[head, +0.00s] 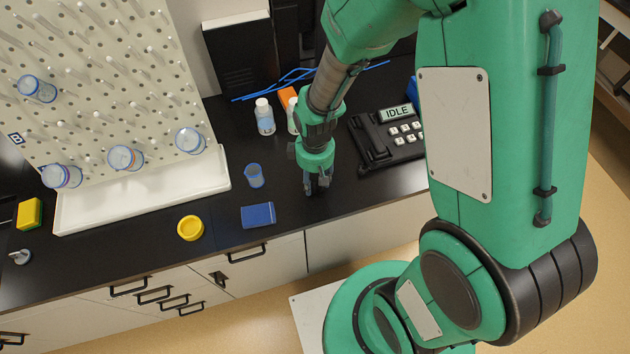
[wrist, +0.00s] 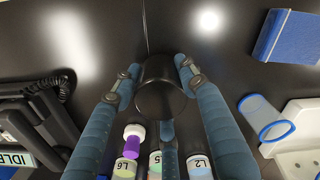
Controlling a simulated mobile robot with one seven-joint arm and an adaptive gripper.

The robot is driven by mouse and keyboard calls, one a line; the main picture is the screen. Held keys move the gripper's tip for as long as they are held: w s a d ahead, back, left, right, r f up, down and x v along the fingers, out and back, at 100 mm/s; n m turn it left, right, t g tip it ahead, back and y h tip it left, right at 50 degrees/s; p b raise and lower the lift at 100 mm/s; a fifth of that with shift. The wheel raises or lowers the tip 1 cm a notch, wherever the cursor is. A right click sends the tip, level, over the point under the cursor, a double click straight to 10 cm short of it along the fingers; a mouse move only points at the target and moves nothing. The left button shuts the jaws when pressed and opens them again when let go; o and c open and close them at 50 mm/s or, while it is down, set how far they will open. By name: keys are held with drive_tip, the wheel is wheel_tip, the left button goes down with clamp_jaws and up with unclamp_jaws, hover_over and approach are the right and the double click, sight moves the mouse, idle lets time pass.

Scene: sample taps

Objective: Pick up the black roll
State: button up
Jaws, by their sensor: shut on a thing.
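The black roll (wrist: 160,92) is a dark cylinder seen between my fingers in the wrist view. My gripper (wrist: 158,80) is shut on it, with blue-grey fingers on its left and right sides and a third finger at its lower edge. In the head view my gripper (head: 318,187) points down at the black counter, near its front edge. The roll cannot be made out there against the dark counter and fingers. I cannot tell whether the roll touches the counter.
A blue cup (head: 254,176) and blue box (head: 258,215) stand left of my gripper. A white-capped bottle (head: 265,117) is behind, and the IDLE device (head: 388,138) to the right. A pegboard rack (head: 110,100) with a white tray (head: 140,192) and yellow ring (head: 190,228) are further left.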

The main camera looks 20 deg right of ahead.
wheel_tip(320, 180, up, 2)
drive_tip(key=shift+w+r, duration=0.1)
drive_tip(key=shift+r, duration=0.1)
drive_tip(key=s+d+r+p, duration=0.1)
drive_tip(key=s+p, duration=0.1)
drive_tip(key=s, duration=1.4)
drive_tip(key=shift+d+r, duration=0.25)
drive_tip(key=shift+d, duration=0.15)
